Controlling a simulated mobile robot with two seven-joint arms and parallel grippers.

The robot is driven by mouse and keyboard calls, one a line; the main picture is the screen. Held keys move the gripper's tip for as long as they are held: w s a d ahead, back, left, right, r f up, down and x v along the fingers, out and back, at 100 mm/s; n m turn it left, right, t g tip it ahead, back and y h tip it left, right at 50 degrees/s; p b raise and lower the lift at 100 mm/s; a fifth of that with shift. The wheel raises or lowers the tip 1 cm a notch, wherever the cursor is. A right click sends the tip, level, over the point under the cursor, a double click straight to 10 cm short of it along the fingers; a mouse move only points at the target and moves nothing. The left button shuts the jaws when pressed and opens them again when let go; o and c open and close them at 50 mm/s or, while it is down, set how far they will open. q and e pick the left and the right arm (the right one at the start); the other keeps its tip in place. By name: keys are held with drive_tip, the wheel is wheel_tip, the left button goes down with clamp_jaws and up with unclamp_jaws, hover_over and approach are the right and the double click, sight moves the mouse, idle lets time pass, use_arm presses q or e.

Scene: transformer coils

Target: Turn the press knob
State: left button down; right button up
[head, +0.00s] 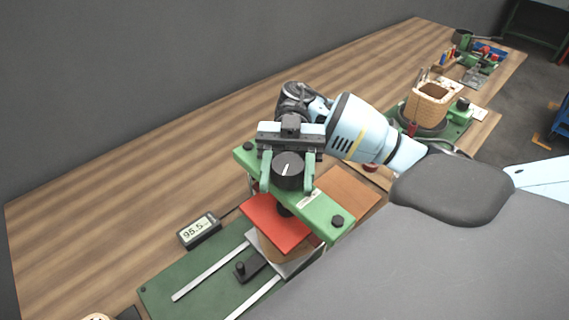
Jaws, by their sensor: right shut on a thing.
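The press knob (288,170) is a round black knob with a white pointer line, on top of the green press crossbar (322,209). My right gripper (291,172) comes in from above and behind. Its two light green fingers stand on either side of the knob and are shut on it. Under the crossbar, a red plate (270,223) lies on top of a brown and white block. My left gripper is not in view.
A digital display (198,230) reading about 95.5 stands left of the press. The green base (185,282) carries two pale rails and a black clamp. A wound coil (430,104) on a green stand is at the right. The wooden table is clear at the left and back.

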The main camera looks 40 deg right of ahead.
drive_tip(key=shift+n+g+h, duration=0.7)
drive_tip(key=shift+h, duration=0.1)
drive_tip(key=shift+d, duration=0.1)
drive_tip(key=o, duration=1)
drive_tip(key=shift+s, duration=0.1)
